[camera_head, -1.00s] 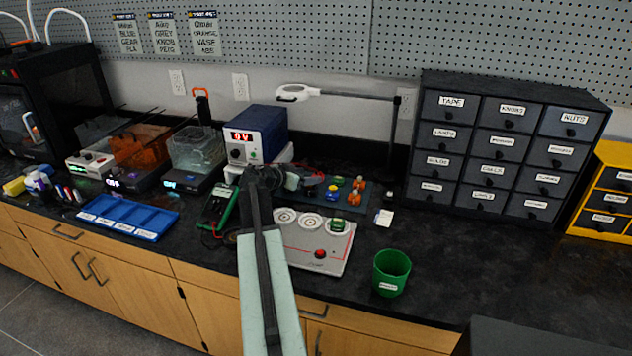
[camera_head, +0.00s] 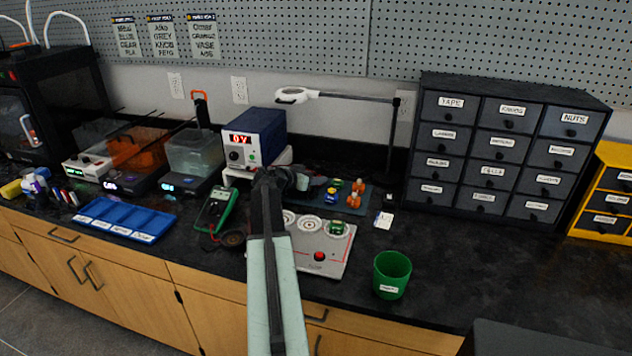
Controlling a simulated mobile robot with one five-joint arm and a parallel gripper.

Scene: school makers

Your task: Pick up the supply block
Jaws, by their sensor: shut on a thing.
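My gripper (camera_head: 271,180) is at the far end of my arm, in front of the blue power unit with the red display (camera_head: 258,137). It is seen from behind, so its fingertips are mostly hidden by my wrist. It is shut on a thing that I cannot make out. I cannot tell for certain which object is the supply block. Small blocks stand on the dark mat (camera_head: 318,203) to the right of my gripper: a blue one (camera_head: 332,195), a green one (camera_head: 337,183) and orange ones (camera_head: 354,201). Another green block (camera_head: 337,226) sits on the panel's right round pad.
The pale panel (camera_head: 322,263) with round pads and a red button lies right of my arm. A green cup (camera_head: 392,274) stands near the front edge. A blue tray (camera_head: 124,219) and a green meter (camera_head: 216,209) lie left.

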